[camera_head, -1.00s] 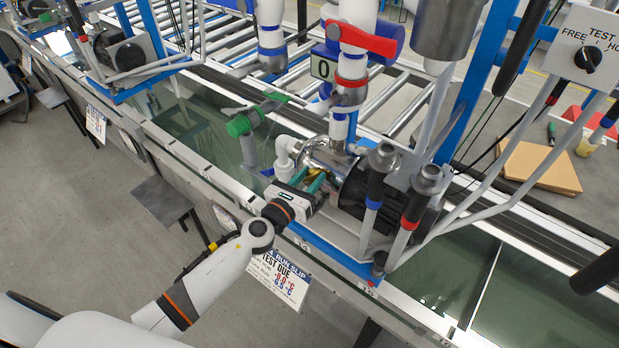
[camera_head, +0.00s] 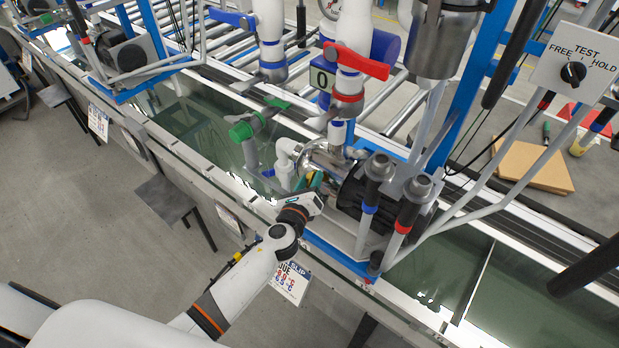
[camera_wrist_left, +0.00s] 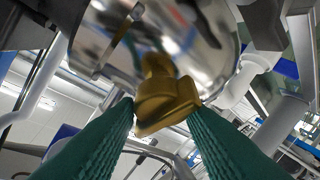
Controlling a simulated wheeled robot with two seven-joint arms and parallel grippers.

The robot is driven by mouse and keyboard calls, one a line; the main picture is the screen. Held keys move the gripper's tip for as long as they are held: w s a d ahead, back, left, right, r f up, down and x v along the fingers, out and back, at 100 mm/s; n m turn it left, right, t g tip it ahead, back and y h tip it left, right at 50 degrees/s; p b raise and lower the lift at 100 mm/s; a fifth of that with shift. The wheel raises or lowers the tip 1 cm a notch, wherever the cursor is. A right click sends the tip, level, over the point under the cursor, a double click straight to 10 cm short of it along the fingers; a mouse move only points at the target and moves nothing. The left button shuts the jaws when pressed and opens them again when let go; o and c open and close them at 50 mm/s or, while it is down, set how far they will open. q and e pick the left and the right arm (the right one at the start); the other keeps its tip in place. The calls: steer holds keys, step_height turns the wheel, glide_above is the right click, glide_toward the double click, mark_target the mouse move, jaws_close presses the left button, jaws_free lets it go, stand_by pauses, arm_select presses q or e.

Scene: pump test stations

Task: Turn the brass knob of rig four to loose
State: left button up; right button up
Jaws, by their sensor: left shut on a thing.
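The brass knob (camera_wrist_left: 165,95) sits on the shiny steel pump housing (camera_wrist_left: 160,30) in the left wrist view. My left gripper (camera_wrist_left: 160,118) has its green ribbed fingers on both sides of the knob, shut on it. In the head view my left gripper (camera_head: 312,183) reaches in at the front of the pump (camera_head: 325,155), and the arm largely hides the knob there. My right gripper is not in view.
A dark motor (camera_head: 352,196) and two grey posts with blue and red bands stand right of the gripper. A white pipe elbow (camera_head: 286,150) and green valve handle (camera_head: 258,120) are at left. A hanging paper slip (camera_head: 288,282) is below the arm.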

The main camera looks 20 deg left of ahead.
arm_select(q)
steer(key=shift+f+n, duration=0.15)
steer(key=shift+n, duration=0.35)
steer(key=o, duration=1)
steer(key=shift+s, duration=0.1)
steer(key=s+r+b, duration=0.1)
steer(key=s, duration=1)
steer(key=shift+s+d+r+b, duration=0.25)
steer(key=shift+s+r+b, duration=0.05)
steer(key=shift+s+r, duration=0.1)
steer(key=shift+f, duration=0.1)
